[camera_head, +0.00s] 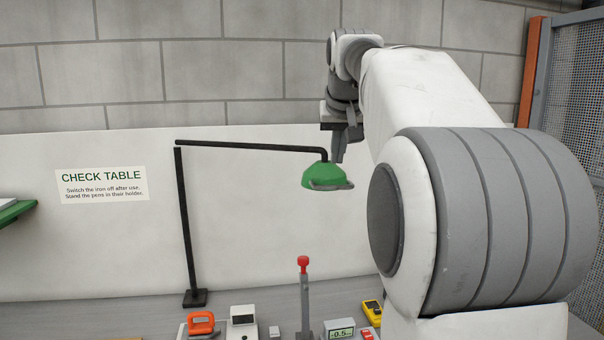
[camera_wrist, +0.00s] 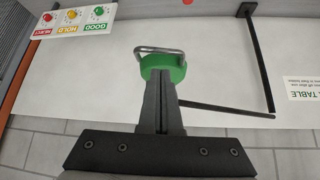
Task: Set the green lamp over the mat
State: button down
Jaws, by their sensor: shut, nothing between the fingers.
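The green lamp (camera_head: 325,176) hangs at the end of a black arm (camera_head: 250,146) on an upright black post (camera_head: 186,225). Its green head (camera_wrist: 165,66) also shows in the wrist view, with a grey metal loop handle on it. My gripper (camera_head: 338,158) is at the lamp head, just above and behind it in the head view. In the wrist view my gripper (camera_wrist: 158,82) has its fingers together and empty, overlapping the green head. I cannot tell whether they touch it. I cannot make out the mat in either view.
On the table stand an orange-handled tool (camera_head: 201,323), a white box (camera_head: 243,321), a red-topped post (camera_head: 304,290), a display (camera_head: 340,329) and a yellow meter (camera_head: 372,312). A panel with red, yellow and green buttons (camera_wrist: 73,19) shows in the wrist view. A wall is behind.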

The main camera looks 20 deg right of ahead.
aim_at(333, 178)
jog(key=shift+w+d+r, duration=0.15)
jog(key=shift+w+d, duration=0.15)
jog(key=shift+w, duration=0.15)
jog(key=x, duration=1)
jog(key=shift+a, duration=0.1)
